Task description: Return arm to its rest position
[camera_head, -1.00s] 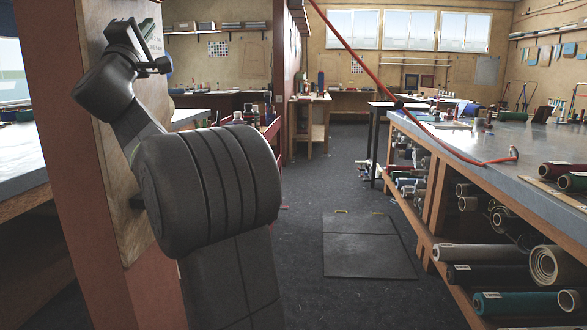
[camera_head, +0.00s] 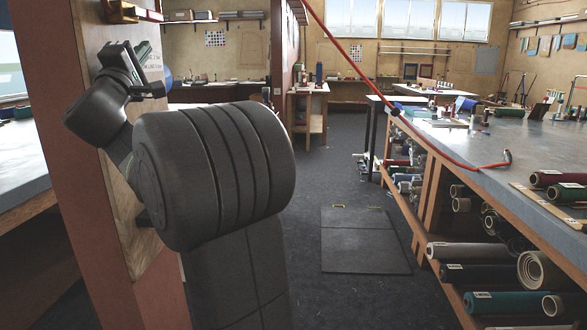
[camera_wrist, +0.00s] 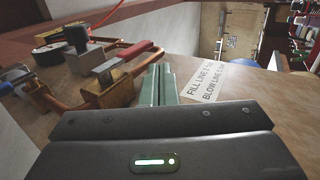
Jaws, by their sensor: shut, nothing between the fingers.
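My gripper (camera_head: 142,48) is at the upper left in the head view, raised in front of the wooden panel on the reddish post. In the wrist view its two greenish fingers (camera_wrist: 158,86) are together with nothing between them. The fingers look apart from the valves, though the exact gap is hard to judge. A label (camera_wrist: 208,80) reading "FILL LINE" and "BLOW LINE" is right of the fingers.
The reddish post (camera_head: 85,200) stands close beside my arm. A long workbench (camera_head: 470,145) on the right holds fabric rolls (camera_head: 490,275) on its lower shelves. A red hose (camera_head: 400,120) hangs down to the benchtop. The aisle between has a dark floor plate (camera_head: 365,240) and open floor.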

